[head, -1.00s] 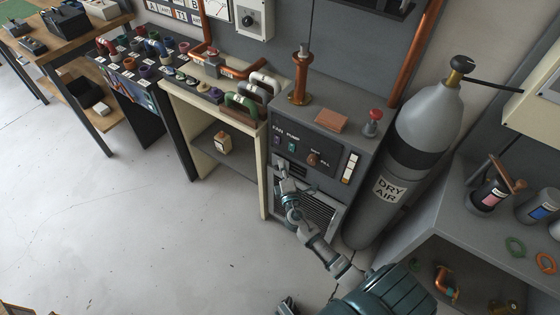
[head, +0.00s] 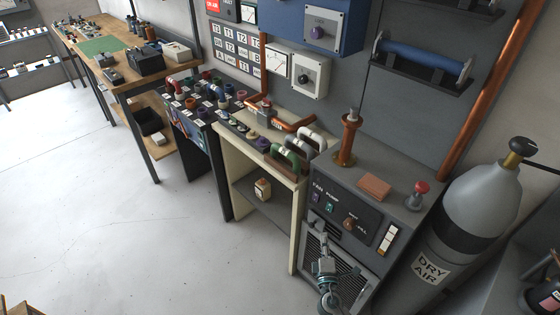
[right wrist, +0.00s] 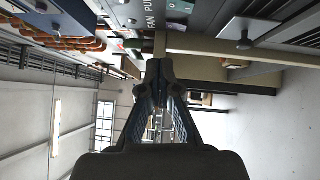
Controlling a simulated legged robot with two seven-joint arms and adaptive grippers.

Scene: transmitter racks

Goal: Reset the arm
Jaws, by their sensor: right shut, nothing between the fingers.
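My right gripper (head: 323,240) is in front of the grey cabinet (head: 392,208), at the height of its lower grille (head: 350,278), with its fingers pointing up in the head view. It is shut and empty. In the right wrist view the closed fingers (right wrist: 159,75) meet at the middle, with nothing between them. Part of the cabinet's switch panel (head: 342,218), lettered FAN and PUMP, shows just above the gripper. Whether the gripper touches the cabinet cannot be told. My left gripper is not in view.
A grey DRY AIR cylinder (head: 468,210) stands right of the cabinet. A cream shelf unit (head: 259,152) with pipe fittings stands to its left, and a wooden bench (head: 100,58) is farther left. The pale floor (head: 120,230) at left is clear.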

